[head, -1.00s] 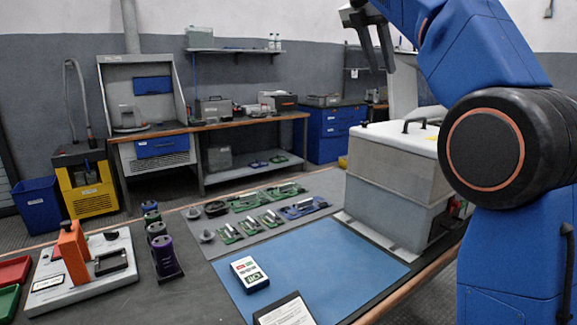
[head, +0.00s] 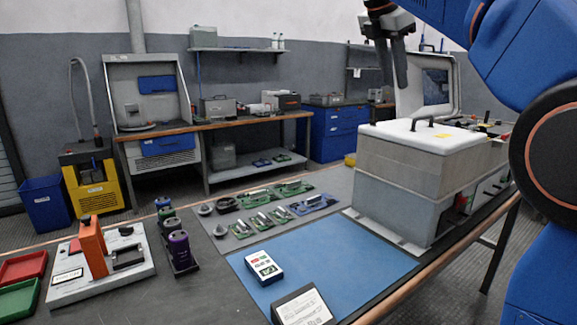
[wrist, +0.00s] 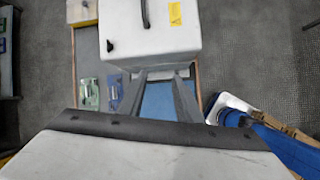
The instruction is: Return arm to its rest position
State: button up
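My gripper (head: 393,84) is raised at the upper right of the head view, its fingers pointing down. In the wrist view, its two fingers (wrist: 158,76) are apart with nothing between them. The gripper is open and empty. In that view, the fingers overlap the near edge of the white-lidded grey box (wrist: 150,30). In the head view, the gripper shows above and behind that box (head: 400,190), apart from it. My blue arm fills the right edge of the head view and hides part of the room there.
The bench holds a blue mat (head: 345,258) with a meter (head: 264,267) and a sign (head: 303,308). Green boards (head: 262,222), capacitors (head: 179,249), a fixture (head: 100,268) and red (head: 22,267) and green (head: 18,300) trays lie left. An open lid (head: 436,85) stands behind the box.

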jog(key=s+d+f+m+y, duration=0.1)
jog(key=s+f+m, duration=0.6)
jog(key=s+f, duration=0.4)
jog(key=s+d+f+m+y, duration=0.1)
jog(key=s+f+m, duration=0.6)
jog(key=f, duration=1.2)
jog(key=s+d+f+m+t+y, duration=0.1)
jog(key=s+d+f+m+y, duration=0.1)
jog(key=s+f+m, duration=0.6)
jog(key=s+f, duration=0.7)
jog(key=shift+s, duration=0.1)
